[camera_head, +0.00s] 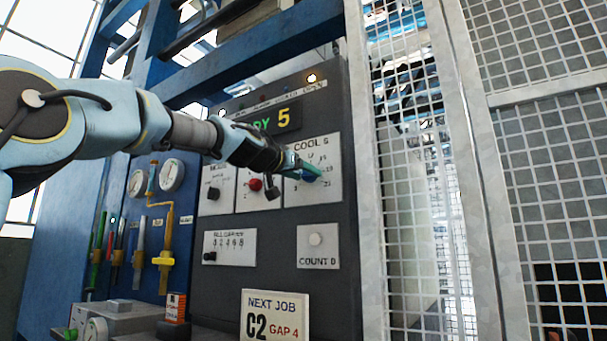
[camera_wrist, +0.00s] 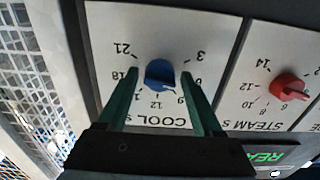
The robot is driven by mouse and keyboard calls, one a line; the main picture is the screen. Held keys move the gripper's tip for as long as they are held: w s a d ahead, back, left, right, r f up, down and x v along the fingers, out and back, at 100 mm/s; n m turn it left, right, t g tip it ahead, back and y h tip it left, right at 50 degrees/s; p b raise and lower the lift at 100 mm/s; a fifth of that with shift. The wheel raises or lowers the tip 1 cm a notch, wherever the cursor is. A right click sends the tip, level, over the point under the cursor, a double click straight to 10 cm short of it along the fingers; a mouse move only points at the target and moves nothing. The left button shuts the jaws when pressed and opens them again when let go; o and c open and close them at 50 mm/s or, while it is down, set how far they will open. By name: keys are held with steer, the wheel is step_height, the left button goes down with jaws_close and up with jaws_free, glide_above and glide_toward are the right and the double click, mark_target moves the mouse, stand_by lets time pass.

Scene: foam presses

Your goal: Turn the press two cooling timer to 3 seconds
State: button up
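The cooling timer is a blue knob (camera_wrist: 160,74) on a white plate marked COOL S, with numbers such as 3, 9, 12, 18 and 21 around it. The wrist view shows it upside down. I cannot clearly tell which number the knob points to. My gripper (camera_wrist: 160,73) is open, its two green fingers on either side of the blue knob with gaps visible between. In the head view my gripper (camera_head: 305,168) reaches the COOL plate (camera_head: 325,148) from the left and partly covers the blue knob (camera_head: 309,177).
A red STEAM knob (camera_wrist: 289,87) sits beside the cooling plate; the head view also shows this red knob (camera_head: 255,184). A COUNT button (camera_head: 316,239) is below. Mesh fencing (camera_head: 415,160) stands close on the right.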

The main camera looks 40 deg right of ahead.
jaws_close()
stand_by(0.3)
steer(key=n, duration=0.4)
steer(key=shift+n, duration=2)
steer(key=shift+o, duration=1.1)
jaws_free()
